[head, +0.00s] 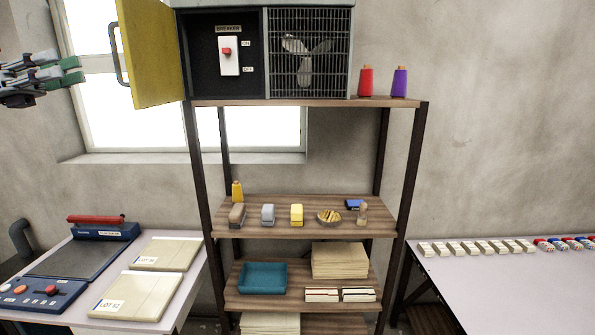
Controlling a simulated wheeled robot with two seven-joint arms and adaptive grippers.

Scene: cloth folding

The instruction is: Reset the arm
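My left gripper (70,70) is at the upper left edge of the head view, with grey finger links and green pads. It is in front of the wall and window, apart from the yellow cabinet door (152,52). I see nothing held in it, but its angle does not show whether the fingers are open or shut. My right gripper is out of view. The breaker cabinet (195,75) stands on the top shelf with its door swung open to the left. Its red switch (227,51) sits near the ON label.
Red (366,82) and purple (400,82) thread spools stand beside the cabinet. Below, the shelf rack (413,150) holds small items and a teal tray (262,278). The left table (190,300) holds a press; the right table (500,295) has a clear front and a row of small blocks.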

